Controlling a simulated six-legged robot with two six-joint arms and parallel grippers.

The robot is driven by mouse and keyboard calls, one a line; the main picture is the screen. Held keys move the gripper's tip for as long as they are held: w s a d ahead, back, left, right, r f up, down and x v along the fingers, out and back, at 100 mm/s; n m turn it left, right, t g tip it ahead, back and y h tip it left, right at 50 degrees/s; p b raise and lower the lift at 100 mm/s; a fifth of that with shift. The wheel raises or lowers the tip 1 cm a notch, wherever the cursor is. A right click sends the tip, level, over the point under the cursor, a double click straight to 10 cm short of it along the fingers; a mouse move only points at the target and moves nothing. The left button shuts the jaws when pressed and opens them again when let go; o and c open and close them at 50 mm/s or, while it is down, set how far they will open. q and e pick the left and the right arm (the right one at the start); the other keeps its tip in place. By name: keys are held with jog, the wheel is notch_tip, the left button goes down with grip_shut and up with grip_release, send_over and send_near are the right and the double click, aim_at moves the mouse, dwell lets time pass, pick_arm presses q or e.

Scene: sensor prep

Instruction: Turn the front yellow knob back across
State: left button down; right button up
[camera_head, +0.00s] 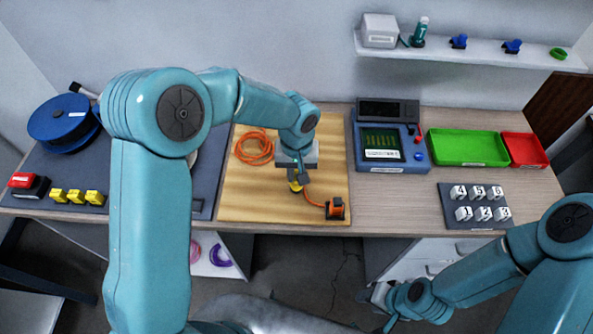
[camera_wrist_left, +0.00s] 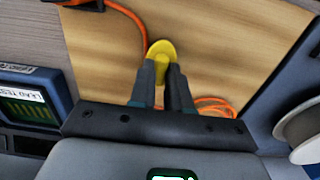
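The yellow knob (camera_head: 295,186) is low over the wooden board, right under my left gripper (camera_head: 297,180), which hides most of it. In the left wrist view the knob (camera_wrist_left: 162,49) shows as a rounded yellow piece at the tips of my left gripper (camera_wrist_left: 161,68). The two fingers are close together, one on each side of its narrower part, and look shut on it. My right gripper (camera_head: 377,298) hangs low in front of the bench, away from the knob; its finger opening is too small to read.
The wooden board (camera_head: 235,200) carries an orange cable coil (camera_head: 254,147) and an orange-black connector (camera_head: 335,208). A blue tester (camera_head: 390,149) stands right of it. Green (camera_head: 468,147) and red (camera_head: 525,150) trays lie farther right. Yellow blocks (camera_head: 75,196) sit at far left.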

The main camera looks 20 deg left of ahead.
pick_arm(q)
jog(key=shift+m, duration=0.3)
jog(key=m+b, duration=0.2)
jog(key=m, duration=0.1)
jog(key=shift+w+m, duration=0.1)
jog(key=shift+m, duration=0.2)
jog(key=m+b, duration=0.1)
jog(key=m, duration=0.8)
jog(key=shift+m, duration=2.3)
jog(key=c, duration=1.1)
grip_release()
jog(key=shift+r, duration=0.1)
